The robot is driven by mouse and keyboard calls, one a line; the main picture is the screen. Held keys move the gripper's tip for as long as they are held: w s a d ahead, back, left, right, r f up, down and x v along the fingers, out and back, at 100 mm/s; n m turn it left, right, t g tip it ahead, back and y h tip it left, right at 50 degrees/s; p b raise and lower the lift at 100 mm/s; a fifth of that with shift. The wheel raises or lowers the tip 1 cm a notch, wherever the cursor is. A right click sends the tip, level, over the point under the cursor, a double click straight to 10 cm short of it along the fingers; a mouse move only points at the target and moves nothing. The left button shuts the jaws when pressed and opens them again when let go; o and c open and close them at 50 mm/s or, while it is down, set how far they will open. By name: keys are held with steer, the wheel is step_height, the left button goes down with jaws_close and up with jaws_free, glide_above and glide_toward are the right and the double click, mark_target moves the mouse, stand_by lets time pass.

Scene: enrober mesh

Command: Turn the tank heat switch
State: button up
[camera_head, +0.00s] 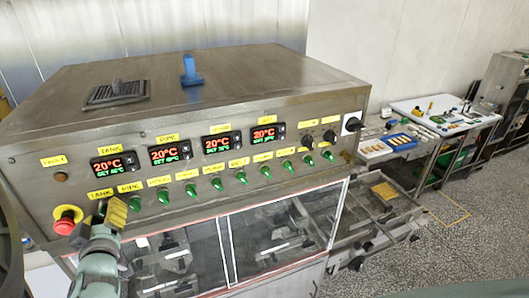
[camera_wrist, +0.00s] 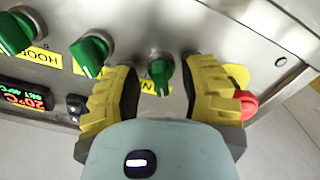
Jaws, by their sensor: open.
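The tank heat switch is the small green knob (camera_wrist: 160,72) between my fingertips in the wrist view, the green knob nearest the red emergency button. A yellow label beside it is mostly covered by my fingers. In the head view my gripper hides this knob; its yellow TANK label (camera_head: 101,194) shows just above. My gripper (camera_head: 112,216) is at the panel's lower left, with yellow pads. In the wrist view my gripper (camera_wrist: 163,80) is open, one finger on each side of the knob. I cannot tell whether the fingers touch it.
A red emergency button (camera_head: 66,226) on a yellow base is just left of my gripper. A green knob (camera_head: 135,203) is close on the right, with several more along the row. Displays (camera_head: 115,163) reading 20°C sit above. A glazed front (camera_head: 180,258) lies below the panel.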

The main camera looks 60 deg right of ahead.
steer(key=shift+o, duration=0.4)
jaws_close()
